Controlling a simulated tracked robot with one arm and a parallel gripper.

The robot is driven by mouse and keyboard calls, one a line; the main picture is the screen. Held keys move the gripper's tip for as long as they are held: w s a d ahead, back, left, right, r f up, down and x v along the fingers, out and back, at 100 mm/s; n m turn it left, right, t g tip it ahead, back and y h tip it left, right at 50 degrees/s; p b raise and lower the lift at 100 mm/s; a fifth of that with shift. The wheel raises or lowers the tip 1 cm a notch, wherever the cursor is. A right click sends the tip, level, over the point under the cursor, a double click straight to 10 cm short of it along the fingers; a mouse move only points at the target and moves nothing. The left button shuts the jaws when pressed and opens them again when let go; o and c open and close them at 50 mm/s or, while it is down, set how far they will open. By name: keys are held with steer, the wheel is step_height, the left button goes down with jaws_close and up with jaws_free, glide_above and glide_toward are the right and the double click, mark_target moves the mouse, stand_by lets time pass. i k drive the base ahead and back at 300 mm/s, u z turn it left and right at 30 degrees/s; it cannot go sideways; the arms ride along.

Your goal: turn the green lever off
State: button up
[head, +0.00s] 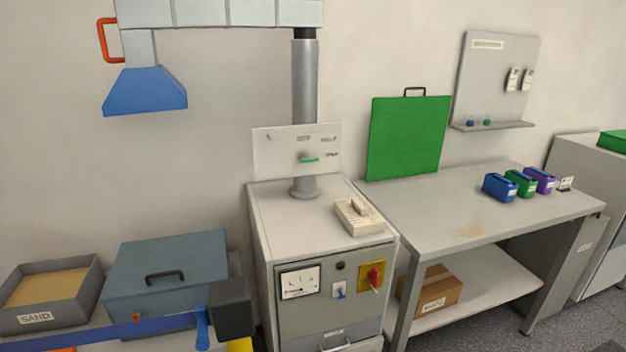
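The green lever (310,160) is small and sits in front of a white panel (270,160) mounted above the grey cabinet. The lever lies about level, its handle extending to the right of a pale hub. Small dark markings sit above it and to its right, too small to read. A grey vertical pipe (305,85) runs down behind the panel and ends in a flange on the cabinet top. No gripper fingers can be made out, and nothing is seen touching the lever.
The grey cabinet (320,210) bears a beige slotted block (358,216), a meter and a red knob (375,276). A dark block (230,308) and blue bar (100,332) cross the lower left foreground. A workbench (470,215) stands right. Space before the panel looks clear.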

mark_target(303, 159)
steer(key=u, duration=0.8)
steer(key=k, duration=0.1)
steer(key=z, duration=1.6)
steer(key=i, duration=2.15)
steer(key=u, duration=0.75)
